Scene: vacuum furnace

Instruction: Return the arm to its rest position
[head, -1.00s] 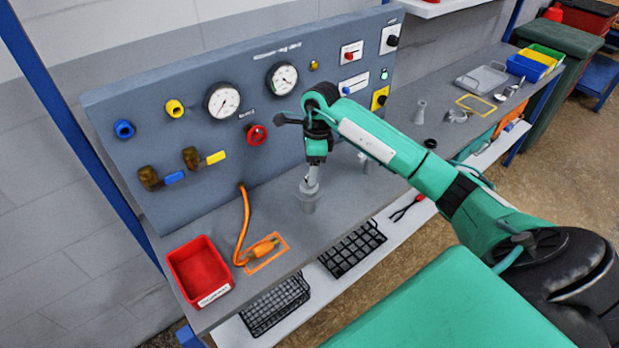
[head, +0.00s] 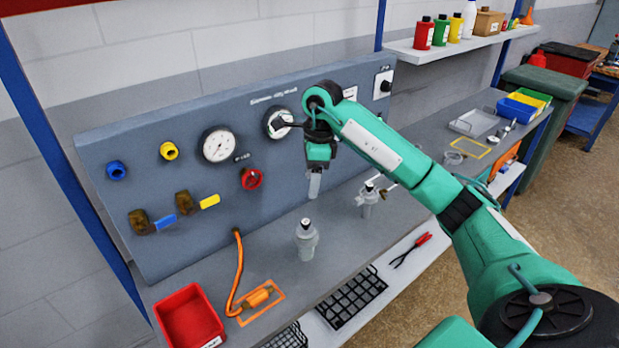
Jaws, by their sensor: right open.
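My right arm, green and black, reaches in from the lower right of the head view. My right gripper (head: 314,185) points down and hangs in front of the grey gauge panel (head: 120,240). It is open and empty. My left gripper is not in view. The arm covers part of the panel's right side.
A red bin (head: 188,318) and an orange hose (head: 238,270) are at the bench's left. The panel carries gauges (head: 218,145), a red knob (head: 252,178) and valves with blue and yellow handles. Black racks (head: 352,297) and red-handled pliers (head: 410,249) lie on the lower shelf.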

